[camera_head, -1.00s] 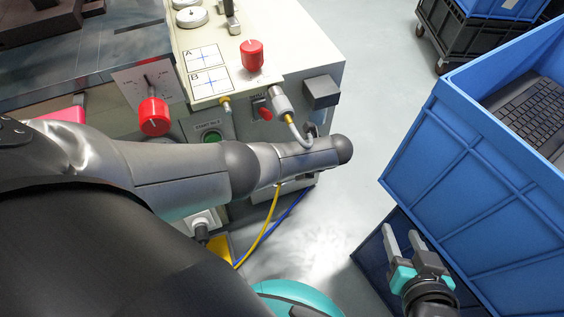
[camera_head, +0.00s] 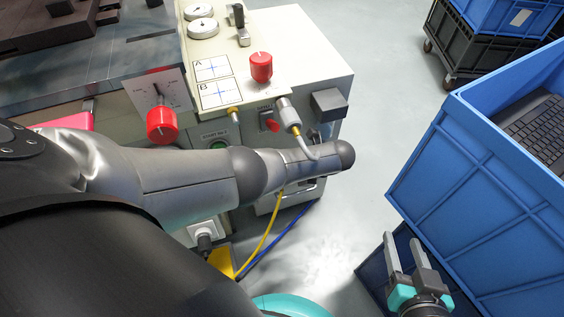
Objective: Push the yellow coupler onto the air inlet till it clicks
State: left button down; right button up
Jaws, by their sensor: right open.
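A yellow hose (camera_head: 262,240) hangs from behind my left arm in front of the machine. Its upper end is hidden, and I cannot make out the yellow coupler. A small brass fitting (camera_head: 234,114) sticks out of the machine's front below the A/B panel; I cannot tell if it is the air inlet. My left arm crosses in front of the machine, and its gripper does not show. My right gripper (camera_head: 406,256) is at the lower right, beside the blue crate, with two fingers apart and nothing between them.
The cream machine (camera_head: 312,66) has red knobs (camera_head: 162,125) and a grey cylinder with a curved hose (camera_head: 288,112). A blue crate (camera_head: 480,190) with a keyboard (camera_head: 538,125) fills the right. A blue hose (camera_head: 285,238) runs down beside the yellow one. Grey floor (camera_head: 385,110) lies between.

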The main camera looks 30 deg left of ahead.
dwell(0.3)
pick_arm(q)
jog(key=shift+w+a, duration=0.25)
jog(key=shift+a, duration=0.05)
dwell(0.6)
jog(key=shift+w+a, duration=0.15)
dwell(0.4)
jog(key=shift+w+a+b, duration=0.65)
jog(key=shift+a, duration=0.15)
jog(key=shift+c, duration=2.1)
grip_release()
jog(key=shift+s+d, duration=0.1)
jog(key=shift+d, duration=0.05)
